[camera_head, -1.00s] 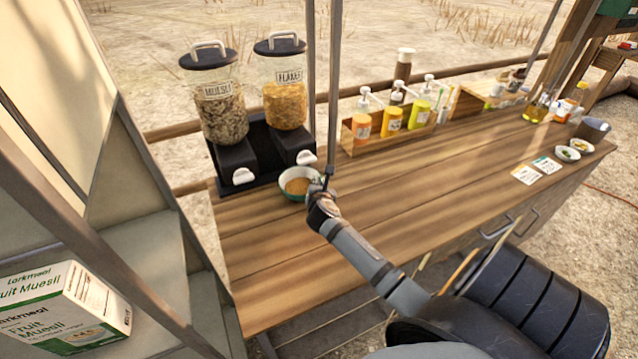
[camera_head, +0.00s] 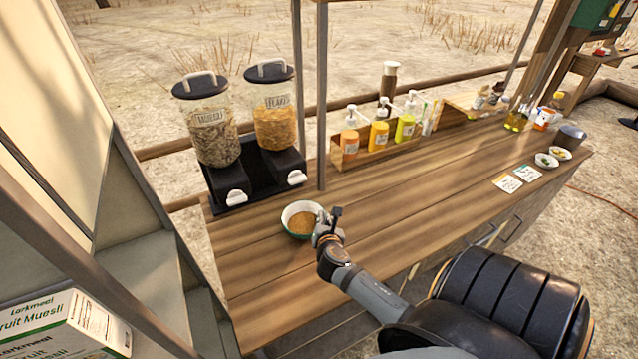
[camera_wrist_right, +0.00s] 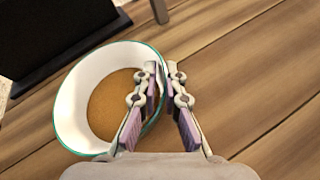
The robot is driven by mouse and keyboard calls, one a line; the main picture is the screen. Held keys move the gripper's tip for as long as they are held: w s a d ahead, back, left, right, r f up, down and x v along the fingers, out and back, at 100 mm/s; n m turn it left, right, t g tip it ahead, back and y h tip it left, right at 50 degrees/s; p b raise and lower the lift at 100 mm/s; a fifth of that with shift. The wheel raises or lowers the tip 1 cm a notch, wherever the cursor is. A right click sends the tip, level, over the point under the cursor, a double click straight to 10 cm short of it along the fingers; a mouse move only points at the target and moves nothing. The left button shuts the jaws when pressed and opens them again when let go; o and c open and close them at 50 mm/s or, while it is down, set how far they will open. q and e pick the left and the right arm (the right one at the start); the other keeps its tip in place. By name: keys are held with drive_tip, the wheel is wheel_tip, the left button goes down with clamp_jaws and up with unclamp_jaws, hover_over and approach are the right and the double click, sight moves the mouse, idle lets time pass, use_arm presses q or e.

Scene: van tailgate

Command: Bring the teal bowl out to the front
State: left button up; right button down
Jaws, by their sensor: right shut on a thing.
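The teal bowl (camera_head: 289,228), white inside with a teal outside and rim, holds brown cereal and is on or just above the wooden counter, in front of the dispensers. My right gripper (camera_head: 318,226) is at the bowl's right side. In the right wrist view, the gripper (camera_wrist_right: 160,88) is shut on the right wall of the bowl (camera_wrist_right: 75,105), one finger inside and one outside. The bowl looks about level. I cannot tell whether its base touches the counter. My left gripper is not in view.
The muesli and flakes dispensers (camera_head: 272,115) stand behind the bowl on a black base (camera_head: 260,175). A wooden rack of pump bottles (camera_head: 375,148) is to the right, behind a thin post (camera_head: 321,100). The counter (camera_head: 390,210) right of the bowl is clear.

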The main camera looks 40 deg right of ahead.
drive_tip(key=shift+s+a+p, duration=0.25)
drive_tip(key=shift+s+a, duration=0.1)
drive_tip(key=shift+s, duration=1)
drive_tip(key=shift+s+a+p, duration=0.3)
drive_tip(key=shift+s, duration=1.1)
drive_tip(key=shift+s+a+p, duration=0.25)
drive_tip(key=shift+s+a, duration=0.1)
drive_tip(key=shift+s, duration=1)
drive_tip(key=c, duration=1.4)
unclamp_jaws()
drive_tip(key=v, duration=1.2)
drive_tip(key=shift+f, duration=0.1)
